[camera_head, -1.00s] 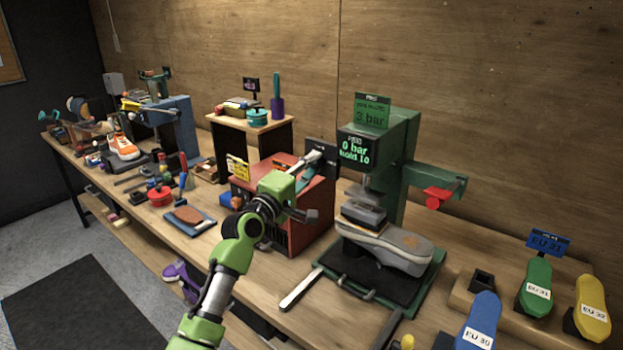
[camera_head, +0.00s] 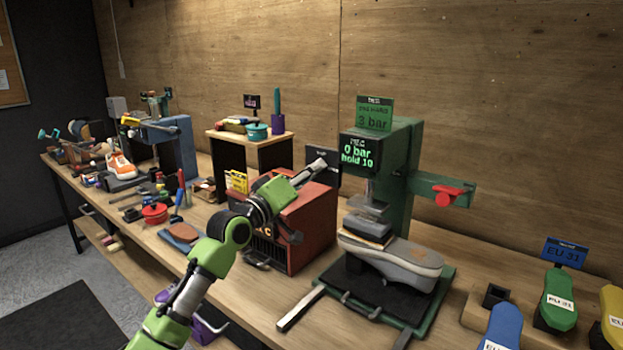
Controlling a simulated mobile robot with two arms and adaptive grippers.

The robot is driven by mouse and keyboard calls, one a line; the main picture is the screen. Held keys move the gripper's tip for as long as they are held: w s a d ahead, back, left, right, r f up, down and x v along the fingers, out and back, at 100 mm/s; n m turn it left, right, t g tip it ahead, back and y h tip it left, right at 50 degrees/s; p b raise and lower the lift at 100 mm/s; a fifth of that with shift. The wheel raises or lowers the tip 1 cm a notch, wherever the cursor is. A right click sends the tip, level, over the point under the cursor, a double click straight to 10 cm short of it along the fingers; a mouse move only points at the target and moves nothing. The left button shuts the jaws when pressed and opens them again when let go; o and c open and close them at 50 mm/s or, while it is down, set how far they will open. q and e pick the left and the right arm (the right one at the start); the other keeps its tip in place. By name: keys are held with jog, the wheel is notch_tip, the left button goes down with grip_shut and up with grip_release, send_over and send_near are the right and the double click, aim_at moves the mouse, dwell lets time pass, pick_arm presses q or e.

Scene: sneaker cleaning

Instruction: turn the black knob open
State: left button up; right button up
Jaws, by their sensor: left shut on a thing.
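My left arm comes up from the lower left to the red box (camera_head: 312,228) in the middle of the bench. My right gripper is not in view.
A green press (camera_head: 408,150) with a grey shoe (camera_head: 395,258) stands just right of the red box. A small wooden shelf (camera_head: 226,138) is behind. A red pot (camera_head: 154,213) and several tools lie left. Shoe lasts stand at the right.

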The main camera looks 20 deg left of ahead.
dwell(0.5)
pick_arm(q)
jog(key=o, duration=1.1)
jog(key=v, duration=1.2)
